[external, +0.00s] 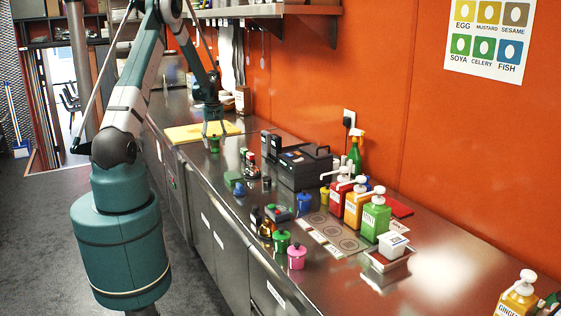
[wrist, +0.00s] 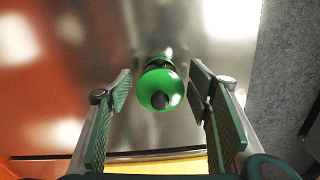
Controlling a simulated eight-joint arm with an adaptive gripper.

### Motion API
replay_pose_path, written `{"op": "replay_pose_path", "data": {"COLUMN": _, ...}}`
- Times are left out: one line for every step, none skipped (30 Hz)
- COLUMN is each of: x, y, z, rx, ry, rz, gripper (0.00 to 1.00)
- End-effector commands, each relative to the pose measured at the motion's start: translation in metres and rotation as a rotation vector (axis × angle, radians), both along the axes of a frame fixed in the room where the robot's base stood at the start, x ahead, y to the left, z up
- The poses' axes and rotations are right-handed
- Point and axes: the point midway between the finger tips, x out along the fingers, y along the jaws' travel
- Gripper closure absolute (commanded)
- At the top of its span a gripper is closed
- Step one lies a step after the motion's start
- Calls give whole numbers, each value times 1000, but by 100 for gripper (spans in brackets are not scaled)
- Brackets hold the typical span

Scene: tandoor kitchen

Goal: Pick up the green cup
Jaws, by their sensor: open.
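A small green cup (external: 214,146) stands on the steel counter near the yellow board. In the wrist view the green cup (wrist: 158,82) shows from above as a round green top with a dark knob. My gripper (external: 213,129) is above it, pointing down. In the wrist view my gripper (wrist: 160,92) is open, with one finger on each side of the cup and a gap to both. A second green cup (external: 282,242) with a dark knob stands farther along the counter, beside a pink cup (external: 297,257).
A yellow board (external: 190,132) lies just behind my gripper. A black box (external: 304,168), pump bottles (external: 358,205), a blue cup (external: 305,203) and several small items stand farther along the counter. The counter's front edge drops to the floor. The orange wall bounds the back.

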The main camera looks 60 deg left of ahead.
Motion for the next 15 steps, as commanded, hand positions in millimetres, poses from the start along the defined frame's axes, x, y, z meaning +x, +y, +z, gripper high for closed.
{"op": "replay_pose_path", "data": {"x": 0, "y": 0, "z": -5, "rx": 0, "ry": 0, "rz": 0, "gripper": 49}}
{"op": "replay_pose_path", "data": {"x": 0, "y": 0, "z": -7, "rx": 0, "ry": 0, "rz": 0, "gripper": 49}}
{"op": "replay_pose_path", "data": {"x": 0, "y": 0, "z": -9, "rx": 0, "ry": 0, "rz": 0, "gripper": 49}}
{"op": "replay_pose_path", "data": {"x": 0, "y": 0, "z": -10, "rx": 0, "ry": 0, "rz": 0, "gripper": 49}}
{"op": "replay_pose_path", "data": {"x": 0, "y": 0, "z": -12, "rx": 0, "ry": 0, "rz": 0, "gripper": 49}}
{"op": "replay_pose_path", "data": {"x": 0, "y": 0, "z": -13, "rx": 0, "ry": 0, "rz": 0, "gripper": 49}}
{"op": "replay_pose_path", "data": {"x": 0, "y": 0, "z": -13, "rx": 0, "ry": 0, "rz": 0, "gripper": 49}}
{"op": "replay_pose_path", "data": {"x": 0, "y": 0, "z": -13, "rx": 0, "ry": 0, "rz": 0, "gripper": 49}}
{"op": "replay_pose_path", "data": {"x": 0, "y": 0, "z": -13, "rx": 0, "ry": 0, "rz": 0, "gripper": 49}}
{"op": "replay_pose_path", "data": {"x": 0, "y": 0, "z": -13, "rx": 0, "ry": 0, "rz": 0, "gripper": 49}}
{"op": "replay_pose_path", "data": {"x": 0, "y": 0, "z": -13, "rx": 0, "ry": 0, "rz": 0, "gripper": 49}}
{"op": "replay_pose_path", "data": {"x": 0, "y": 0, "z": -13, "rx": 0, "ry": 0, "rz": 0, "gripper": 49}}
{"op": "replay_pose_path", "data": {"x": 0, "y": 0, "z": -13, "rx": 0, "ry": 0, "rz": 0, "gripper": 49}}
{"op": "replay_pose_path", "data": {"x": 0, "y": 0, "z": -13, "rx": 0, "ry": 0, "rz": 0, "gripper": 49}}
{"op": "replay_pose_path", "data": {"x": 0, "y": 0, "z": -13, "rx": 0, "ry": 0, "rz": 0, "gripper": 49}}
